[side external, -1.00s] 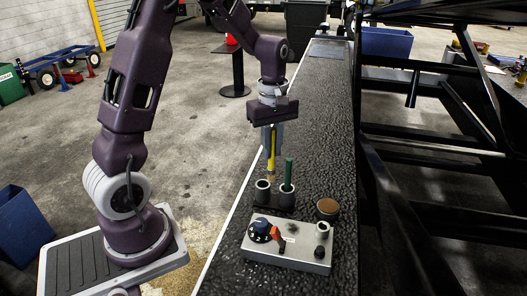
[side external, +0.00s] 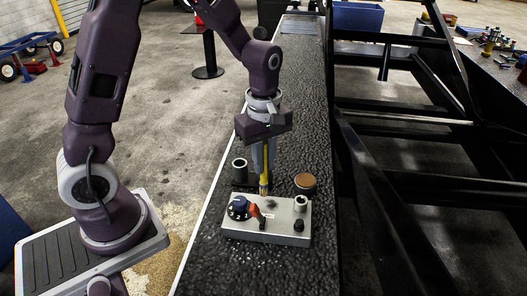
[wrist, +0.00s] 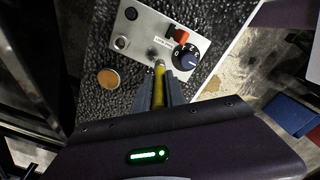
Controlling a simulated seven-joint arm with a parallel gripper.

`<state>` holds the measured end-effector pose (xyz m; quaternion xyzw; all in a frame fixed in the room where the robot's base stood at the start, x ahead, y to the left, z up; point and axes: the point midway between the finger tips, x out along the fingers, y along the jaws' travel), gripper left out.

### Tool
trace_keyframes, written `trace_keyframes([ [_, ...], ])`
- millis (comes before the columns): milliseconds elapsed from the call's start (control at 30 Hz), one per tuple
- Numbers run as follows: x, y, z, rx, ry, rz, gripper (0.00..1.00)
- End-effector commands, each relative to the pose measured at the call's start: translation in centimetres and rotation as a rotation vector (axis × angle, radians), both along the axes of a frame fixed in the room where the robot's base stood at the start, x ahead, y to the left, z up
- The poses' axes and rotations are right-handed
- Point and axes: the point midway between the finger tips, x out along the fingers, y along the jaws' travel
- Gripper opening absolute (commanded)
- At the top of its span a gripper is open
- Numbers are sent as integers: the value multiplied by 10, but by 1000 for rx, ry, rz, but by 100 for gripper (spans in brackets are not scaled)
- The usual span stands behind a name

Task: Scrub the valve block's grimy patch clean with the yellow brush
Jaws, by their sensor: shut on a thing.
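My gripper (side external: 263,160) is shut on the yellow brush (side external: 264,182) and holds it upright, tip down, at the back edge of the valve block (side external: 240,229). In the wrist view the brush (wrist: 159,84) sits between the fingers, its tip overlapping the block's edge. Whether the tip touches the block is unclear. The grimy patch (wrist: 152,52) is a dark smudge on the block's grey top, just beyond the tip; it also shows in the side view (side external: 271,206). The left holder cup (side external: 240,168) is empty. The other cup and green brush are largely hidden behind my gripper.
The block carries a blue-black dial (side external: 238,208), a red-orange lever (side external: 257,214), a metal fitting (side external: 300,203) and a black knob (side external: 299,225). A brown-topped round tin (side external: 305,182) stands behind its right end. Black frame bars (side external: 400,115) run along the right of the textured bench.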

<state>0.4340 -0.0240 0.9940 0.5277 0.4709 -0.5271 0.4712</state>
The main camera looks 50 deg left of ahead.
Motion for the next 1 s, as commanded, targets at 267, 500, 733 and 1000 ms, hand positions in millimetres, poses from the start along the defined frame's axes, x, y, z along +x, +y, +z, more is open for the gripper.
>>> trace_keyframes([
  [267, 0, 0, -26, 0, 2, 0, 0],
  [500, 12, -11, -37, 0, 0, -2, 0],
  [733, 26, -26, -39, 0, 0, -2, 0],
  [1000, 14, -14, -39, 0, 1, 1, 0],
])
